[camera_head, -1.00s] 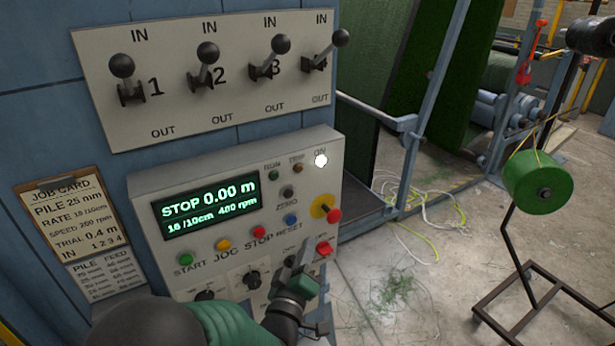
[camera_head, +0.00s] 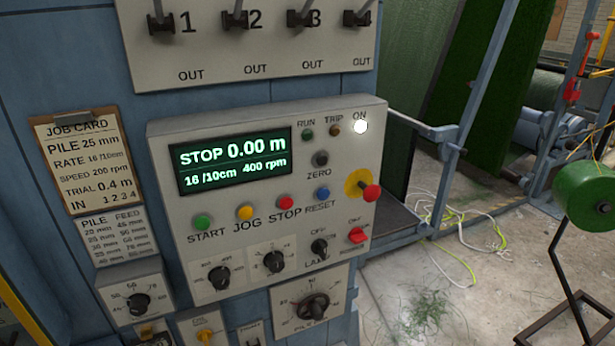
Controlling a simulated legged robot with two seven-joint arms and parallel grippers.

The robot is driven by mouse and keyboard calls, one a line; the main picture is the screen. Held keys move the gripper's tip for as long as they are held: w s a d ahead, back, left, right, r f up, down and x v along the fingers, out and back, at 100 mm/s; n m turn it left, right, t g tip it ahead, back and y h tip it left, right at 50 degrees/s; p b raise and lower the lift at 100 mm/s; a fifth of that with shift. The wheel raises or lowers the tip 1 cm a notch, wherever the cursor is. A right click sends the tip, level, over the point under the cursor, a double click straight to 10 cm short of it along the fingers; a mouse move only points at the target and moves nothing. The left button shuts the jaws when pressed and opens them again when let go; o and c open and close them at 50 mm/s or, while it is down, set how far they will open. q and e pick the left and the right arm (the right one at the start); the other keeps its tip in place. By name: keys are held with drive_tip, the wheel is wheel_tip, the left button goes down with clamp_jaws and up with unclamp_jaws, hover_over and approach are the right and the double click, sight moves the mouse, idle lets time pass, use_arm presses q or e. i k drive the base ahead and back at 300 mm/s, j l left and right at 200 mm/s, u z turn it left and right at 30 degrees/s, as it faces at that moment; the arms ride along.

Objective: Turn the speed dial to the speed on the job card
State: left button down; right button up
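The job card (camera_head: 83,165) hangs on a clipboard at the left and reads pile 25 mm, rate 16/10cm, speed 200 rpm, trial 0.4 m, in 1 2 3 4. The panel display (camera_head: 235,160) reads STOP 0.00 m, 16/10cm, 400 rpm. Below the buttons is a black dial (camera_head: 219,277) with small numbers around it, and a second black dial (camera_head: 273,262) is to its right. Their markings are too small to read surely, so I cannot tell which is the speed dial. Neither gripper is in view.
Start (camera_head: 203,222), jog, stop and reset buttons and a red knob on yellow (camera_head: 366,187) are on the panel. Further dials (camera_head: 313,307) sit below. Numbered levers (camera_head: 239,20) are above, cut off by the frame. A green spool (camera_head: 584,196) stands at right.

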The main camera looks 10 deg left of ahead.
sight(219, 275)
drive_tip(key=u, duration=1.45)
